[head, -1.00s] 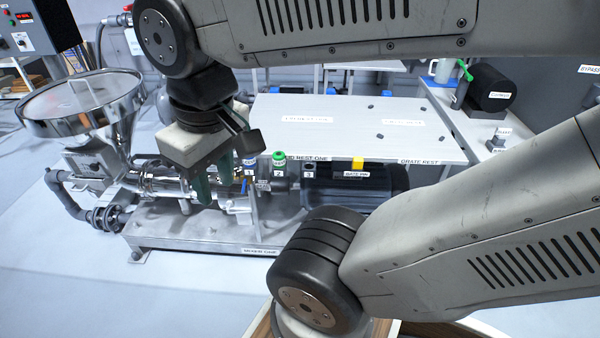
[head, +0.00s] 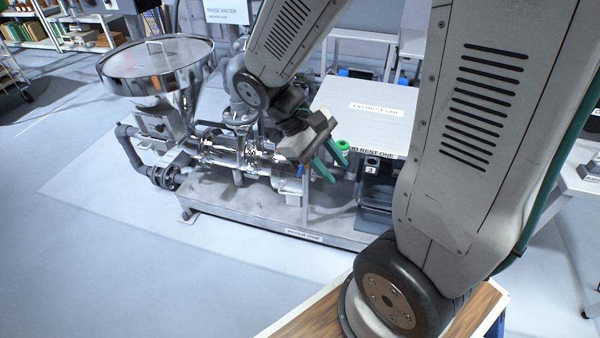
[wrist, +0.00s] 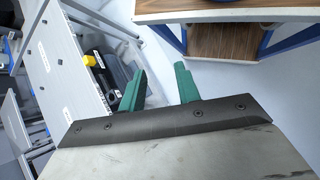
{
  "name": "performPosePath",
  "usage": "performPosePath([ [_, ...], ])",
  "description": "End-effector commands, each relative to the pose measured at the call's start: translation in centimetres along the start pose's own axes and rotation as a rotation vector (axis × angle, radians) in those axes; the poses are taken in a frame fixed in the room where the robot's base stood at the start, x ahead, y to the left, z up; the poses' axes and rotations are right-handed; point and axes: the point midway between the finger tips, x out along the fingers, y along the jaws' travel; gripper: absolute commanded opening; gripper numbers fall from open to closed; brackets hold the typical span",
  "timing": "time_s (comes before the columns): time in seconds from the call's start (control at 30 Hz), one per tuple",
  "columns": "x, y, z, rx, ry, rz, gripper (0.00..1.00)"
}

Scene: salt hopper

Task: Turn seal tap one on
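My gripper (head: 338,171) is in front of the pump machine (head: 245,198), near its right end in the head view. Its two green fingers are spread apart. In the wrist view my gripper (wrist: 160,72) is open, with only pale floor between the fingers. A small blue lever (head: 299,170) shows just left of the fingers; I cannot read a tap label on it. A green cap (head: 343,146) shows just behind the fingers, and a tag marked 3 (head: 371,169) sits to its right. The cap and tag marked 1 are not visible now, probably behind my gripper.
A steel hopper (head: 155,75) stands on the machine's left end. A pale table (head: 365,125) labelled as a rest lies behind the gripper. Open floor (head: 110,240) lies in front.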

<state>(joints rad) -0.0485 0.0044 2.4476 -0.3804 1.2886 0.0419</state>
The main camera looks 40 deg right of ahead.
Motion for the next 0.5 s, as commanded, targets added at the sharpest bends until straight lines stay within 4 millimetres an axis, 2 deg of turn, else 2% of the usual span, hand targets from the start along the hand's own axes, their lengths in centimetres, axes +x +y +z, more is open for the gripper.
performPosePath([
  [0.03,1.0,0.6,-1.1,-0.034,-0.066,0.048,0.33],
  [0.27,4.9,4.0,-6.0,-0.185,-0.297,0.306,0.33],
  [0.5,9.1,6.9,-12.7,-0.382,-0.476,0.62,0.33],
])
